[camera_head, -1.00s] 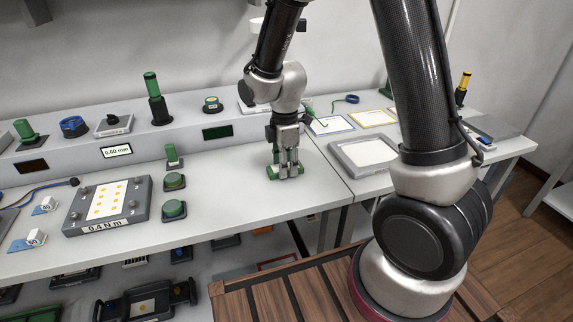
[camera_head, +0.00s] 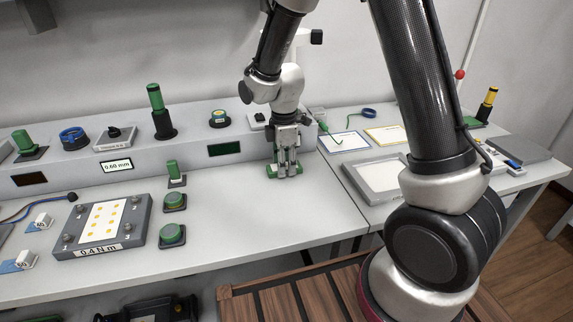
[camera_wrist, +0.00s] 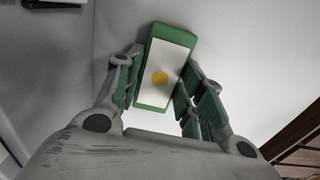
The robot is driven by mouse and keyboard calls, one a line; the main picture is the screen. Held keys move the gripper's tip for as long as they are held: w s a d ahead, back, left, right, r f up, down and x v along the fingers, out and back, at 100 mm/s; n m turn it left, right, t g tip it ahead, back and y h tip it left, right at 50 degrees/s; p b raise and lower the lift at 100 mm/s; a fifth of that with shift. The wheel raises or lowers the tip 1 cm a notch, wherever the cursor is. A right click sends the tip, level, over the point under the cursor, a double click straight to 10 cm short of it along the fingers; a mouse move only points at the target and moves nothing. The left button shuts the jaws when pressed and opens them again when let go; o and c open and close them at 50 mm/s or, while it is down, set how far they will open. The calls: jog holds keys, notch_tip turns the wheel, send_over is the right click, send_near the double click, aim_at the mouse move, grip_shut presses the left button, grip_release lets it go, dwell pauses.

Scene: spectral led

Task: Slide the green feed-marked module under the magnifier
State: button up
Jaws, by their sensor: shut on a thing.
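My gripper (camera_head: 284,170) is shut on a green module (camera_head: 271,171), close to the front face of the raised back ledge. In the wrist view the module (camera_wrist: 177,36) is a green block with a white face and one yellow dot (camera_wrist: 160,78). It sits tilted between the two fingers (camera_wrist: 160,70). I cannot tell whether the module touches the bench top. A white and black fitting (camera_head: 316,38) shows partly behind my arm; I cannot tell if it is the magnifier.
A grey fixture with a yellow-dotted white plate (camera_head: 100,222) and green buttons (camera_head: 173,201) stand left on the bench (camera_head: 240,230). Switches, a green-topped post (camera_head: 156,97) and a knob (camera_head: 219,118) line the ledge. A grey-framed tray (camera_head: 378,178) lies right. Bare bench lies in front of my gripper.

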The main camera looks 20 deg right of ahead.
jog(key=shift+w, duration=0.15)
jog(key=o, duration=1.1)
jog(key=shift+o, duration=0.2)
